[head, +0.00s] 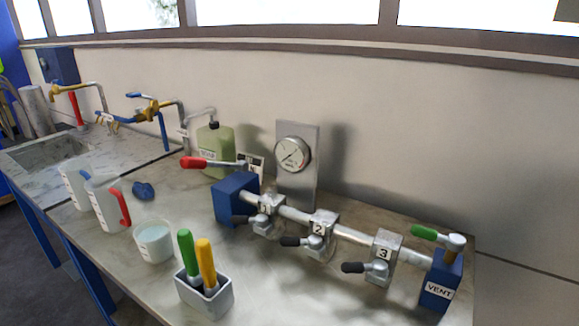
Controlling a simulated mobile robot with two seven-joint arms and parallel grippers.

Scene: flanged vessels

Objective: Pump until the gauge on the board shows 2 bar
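The round gauge (293,154) is mounted on an upright grey board (312,178) at the back of the bench. Its needle seems to point to the lower left, but the numbers are too small to read. A lever with a red grip (194,162) reaches left above a blue block (235,197), left of the board. A silver pipe runs right from this block through valves marked 1 (264,215), 2 (320,232) and 3 (383,254), with black handles. It ends at a blue block marked VENT (438,287) with a green handle (425,233). Neither gripper is in view.
A grey holder (205,296) with green and yellow handled tools stands at the front. A beaker (154,243), jugs with one red handle (107,203), a blue item (143,190) and a green canister (215,150) stand left. A sink (50,150) with taps is farther left.

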